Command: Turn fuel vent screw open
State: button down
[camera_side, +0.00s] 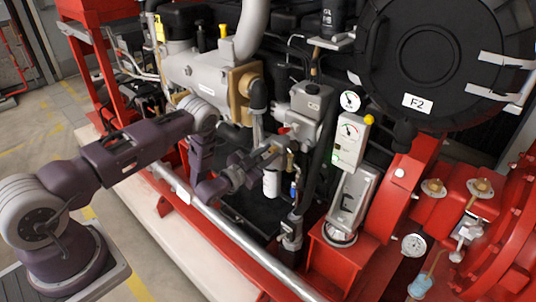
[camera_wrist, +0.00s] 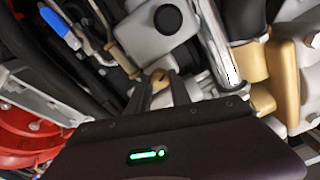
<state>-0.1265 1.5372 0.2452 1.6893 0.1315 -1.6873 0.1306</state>
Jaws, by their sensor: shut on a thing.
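The fuel vent screw appears to be the small brass-coloured head (camera_wrist: 159,75) in the wrist view. It sits at the edge of a pale grey metal housing (camera_wrist: 152,40). My gripper (camera_wrist: 160,82) is shut on it, with one finger on each side of the head. In the side view my gripper (camera_side: 272,152) reaches in from the left, below the grey filter housing (camera_side: 308,101). The screw is too small and too covered by the fingers there to make out. Whether it is turned open cannot be told.
A white canister (camera_side: 271,183) hangs just below my gripper in the side view. A blue-handled valve (camera_wrist: 59,27) lies up left in the wrist view. A silver pipe (camera_wrist: 219,45) and gold-coloured block (camera_wrist: 276,75) stand close on the right. A long grey rail (camera_side: 240,238) runs in front.

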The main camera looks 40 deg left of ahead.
jog(key=shift+n, duration=0.6)
jog(key=c, duration=1.2)
grip_release()
jog(key=shift+s, duration=0.1)
